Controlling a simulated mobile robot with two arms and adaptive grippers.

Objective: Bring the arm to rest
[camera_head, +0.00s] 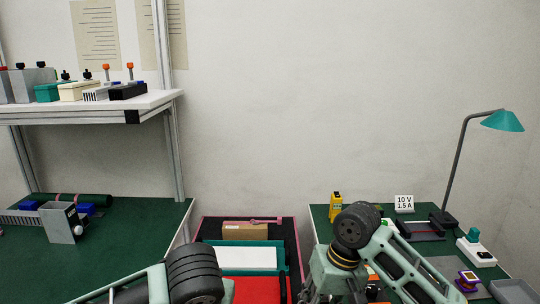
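My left arm (193,276) enters at the bottom left, with a black ribbed joint in front of the middle of the scene. My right arm (400,262) rises at the bottom right to a dark round joint (356,226), in front of the right green table. Both arms run out of the bottom of the picture. Neither gripper shows, so I cannot see whether they hold anything.
A white shelf (150,101) with several small devices stands over the left green table (130,233). A grey box (62,222) is on that table. Between the tables is a dark bin (291,236) with boxes. The right table carries a teal lamp (503,121) and a yellow device (336,205).

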